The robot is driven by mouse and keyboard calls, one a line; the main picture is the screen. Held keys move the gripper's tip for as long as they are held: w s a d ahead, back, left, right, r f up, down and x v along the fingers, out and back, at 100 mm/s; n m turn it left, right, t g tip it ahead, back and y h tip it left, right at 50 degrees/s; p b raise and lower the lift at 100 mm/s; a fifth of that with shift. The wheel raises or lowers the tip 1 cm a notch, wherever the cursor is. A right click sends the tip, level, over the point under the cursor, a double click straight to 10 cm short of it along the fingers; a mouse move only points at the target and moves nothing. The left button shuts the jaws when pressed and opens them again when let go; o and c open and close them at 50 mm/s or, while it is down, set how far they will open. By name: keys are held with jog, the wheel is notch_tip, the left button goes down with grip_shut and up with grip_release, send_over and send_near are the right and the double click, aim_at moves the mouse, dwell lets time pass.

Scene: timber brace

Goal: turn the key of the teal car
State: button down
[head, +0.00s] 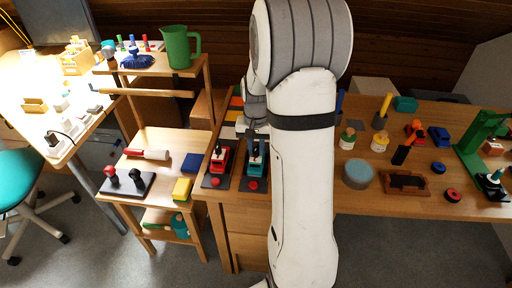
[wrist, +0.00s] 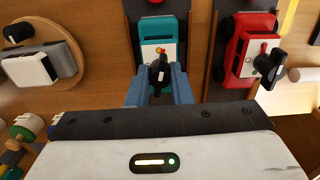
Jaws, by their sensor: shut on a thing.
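The teal car (wrist: 176,28) stands on a dark board at the top middle of the wrist view. It also shows in the head view (head: 256,172), partly hidden by my arm. Its black key (wrist: 158,72) stands up from the car's near end. My gripper (wrist: 161,84) is shut on the key, with a blue finger on either side of it. In the head view my arm hides most of the gripper.
A red car (wrist: 250,45) with its own black key (wrist: 268,66) is on a board close to the right in the wrist view. A round wooden base (wrist: 45,50) with a white block lies to the left. Red buttons sit at the front of both boards in the head view.

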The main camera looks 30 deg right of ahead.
aim_at(256, 149)
jog(key=shift+m, duration=0.5)
jog(key=c, duration=1.3)
grip_release()
jog(key=shift+r, duration=0.15)
notch_tip(256, 149, up, 8)
jog(key=shift+f+p, duration=0.2)
jog(key=shift+p, duration=0.1)
